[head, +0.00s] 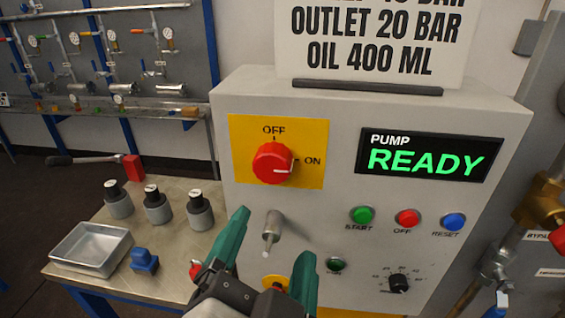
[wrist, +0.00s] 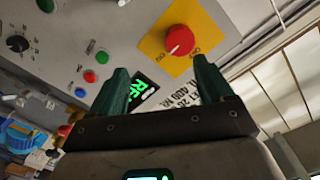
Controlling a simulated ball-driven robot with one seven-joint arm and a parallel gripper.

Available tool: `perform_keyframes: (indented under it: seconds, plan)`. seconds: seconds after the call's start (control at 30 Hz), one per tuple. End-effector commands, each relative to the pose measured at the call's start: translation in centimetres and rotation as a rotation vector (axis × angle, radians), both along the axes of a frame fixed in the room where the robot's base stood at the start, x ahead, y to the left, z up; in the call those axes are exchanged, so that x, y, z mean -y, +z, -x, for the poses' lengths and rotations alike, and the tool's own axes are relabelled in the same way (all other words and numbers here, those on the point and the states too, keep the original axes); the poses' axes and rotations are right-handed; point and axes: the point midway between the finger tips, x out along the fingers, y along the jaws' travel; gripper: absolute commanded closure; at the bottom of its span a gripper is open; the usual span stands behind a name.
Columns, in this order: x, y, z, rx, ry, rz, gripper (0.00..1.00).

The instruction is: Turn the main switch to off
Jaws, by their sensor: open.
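The main switch is a red round knob (head: 272,163) on a yellow plate (head: 308,176) on the grey pump cabinet. Its white mark points right, at ON; OFF is printed above it. In the wrist view the red knob (wrist: 180,40) shows beyond my fingers, nearer the right one. My gripper (head: 273,240) is in front of the cabinet, below the knob in the head view. Its two green fingers are apart with nothing between them, and they do not touch the knob.
A display (head: 430,155) reads PUMP READY. Below it are green (head: 361,215), red (head: 407,218) and blue (head: 454,222) buttons. A metal spout (head: 271,232) juts out under the switch.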

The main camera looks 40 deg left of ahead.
Motion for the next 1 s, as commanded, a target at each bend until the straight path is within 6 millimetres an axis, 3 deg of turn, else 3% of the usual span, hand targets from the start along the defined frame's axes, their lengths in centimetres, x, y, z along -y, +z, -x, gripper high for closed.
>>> perform_keyframes:
  seconds: [0.1, 0.23, 0.7, 1.0]
  plan:
    - [-1.0, 1.9, 1.4, 0.015, 0.025, -0.054, 0.20]
    - [-1.7, 2.3, 0.9, 0.019, 0.028, -0.064, 0.20]
    - [-5.7, 2.2, -5.9, 0.016, 0.026, -0.061, 0.20]
    - [-6.8, 2.1, -7.6, 0.017, 0.028, -0.061, 0.20]
